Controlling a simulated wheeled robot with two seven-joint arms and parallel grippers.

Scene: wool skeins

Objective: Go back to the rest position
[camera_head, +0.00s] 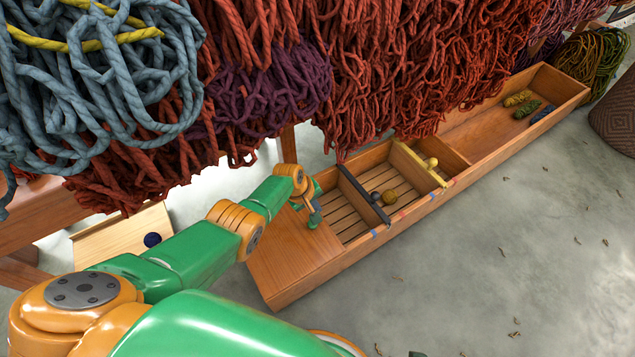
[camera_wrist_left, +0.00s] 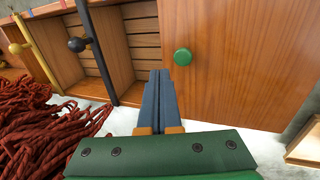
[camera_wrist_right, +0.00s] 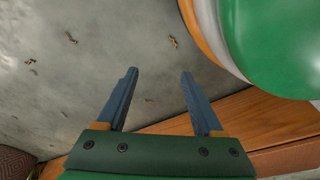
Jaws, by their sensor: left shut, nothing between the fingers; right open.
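My left gripper (camera_head: 314,214) is over the near wooden panel of a long divided box (camera_head: 410,213). In the left wrist view its fingers (camera_wrist_left: 160,78) are pressed together with nothing between them. A green knob (camera_wrist_left: 182,57) stands on the panel beside the fingertips, apart from them in the picture. My right gripper (camera_wrist_right: 160,75) shows in the right wrist view, open and empty. It points towards the grey floor, with a wooden edge behind its fingers. I cannot make it out in the head view.
Heavy wool skeins (camera_head: 400,70) hang over the box's far side. A dark bar (camera_head: 363,199) and a yellow bar (camera_head: 418,163) cross the box. Small twisted skeins (camera_head: 527,109) lie at its far end. A board with a dark knob (camera_head: 152,240) lies left. Open floor (camera_head: 500,240) lies right.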

